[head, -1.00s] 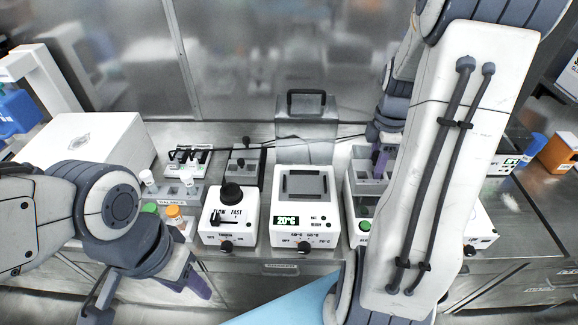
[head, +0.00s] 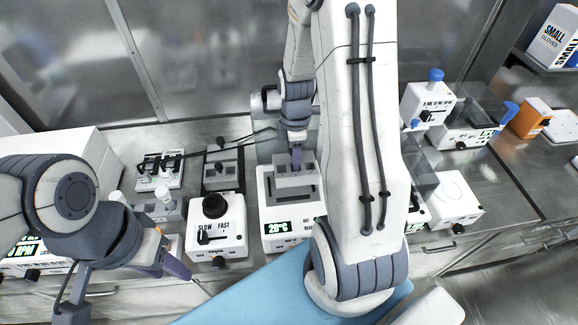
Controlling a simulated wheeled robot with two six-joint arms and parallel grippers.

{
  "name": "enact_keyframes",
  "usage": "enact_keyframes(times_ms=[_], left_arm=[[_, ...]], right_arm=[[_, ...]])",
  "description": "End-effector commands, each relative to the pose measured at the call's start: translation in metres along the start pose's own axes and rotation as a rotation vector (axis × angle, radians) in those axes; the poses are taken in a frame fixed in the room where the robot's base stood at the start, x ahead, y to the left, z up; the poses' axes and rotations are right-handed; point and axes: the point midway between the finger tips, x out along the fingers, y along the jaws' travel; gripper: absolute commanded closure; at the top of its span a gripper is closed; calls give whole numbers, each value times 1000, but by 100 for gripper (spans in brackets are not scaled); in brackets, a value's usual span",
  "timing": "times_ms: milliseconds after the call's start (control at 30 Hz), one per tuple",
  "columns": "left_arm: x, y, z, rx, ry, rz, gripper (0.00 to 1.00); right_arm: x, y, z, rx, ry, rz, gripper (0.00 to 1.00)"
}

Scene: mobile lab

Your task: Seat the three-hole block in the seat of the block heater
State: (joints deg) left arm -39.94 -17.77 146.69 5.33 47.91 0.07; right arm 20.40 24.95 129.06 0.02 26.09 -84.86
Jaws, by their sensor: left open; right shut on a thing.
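The block heater (head: 278,230) is the white box with a "20°C" display near the middle of the bench. Its dark rectangular seat is on top. My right gripper (head: 296,158) is shut on the grey three-hole block (head: 294,174) and holds it over the seat. The block looks level; I cannot tell whether it touches the seat, and my fingers hide part of its top. My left gripper (head: 125,285) is open and empty at the lower left, in front of the bench edge.
A white vortex mixer marked "SLOW FAST" (head: 217,236) stands left of the heater. My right arm hides the bench right of the heater. A balance (head: 466,131) and an orange box (head: 529,118) stand far right.

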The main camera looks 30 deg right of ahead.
Motion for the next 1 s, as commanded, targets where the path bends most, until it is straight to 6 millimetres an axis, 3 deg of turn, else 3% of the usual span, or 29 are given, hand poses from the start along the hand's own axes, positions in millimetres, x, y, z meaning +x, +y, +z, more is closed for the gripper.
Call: enact_keyframes(times_ms=[133,533,967,1000], left_arm=[[-4,0,0,0,0,0,53],[-12,1,-1,-1,0,0,53],[-9,1,-1,-1,0,0,53],[-10,1,-1,-1,0,0,53]], right_arm=[[6,0,-12,1,0,1,100],[45,0,-12,4,0,0,100],[52,0,-12,4,0,3,100],[52,0,-12,4,0,1,39]])
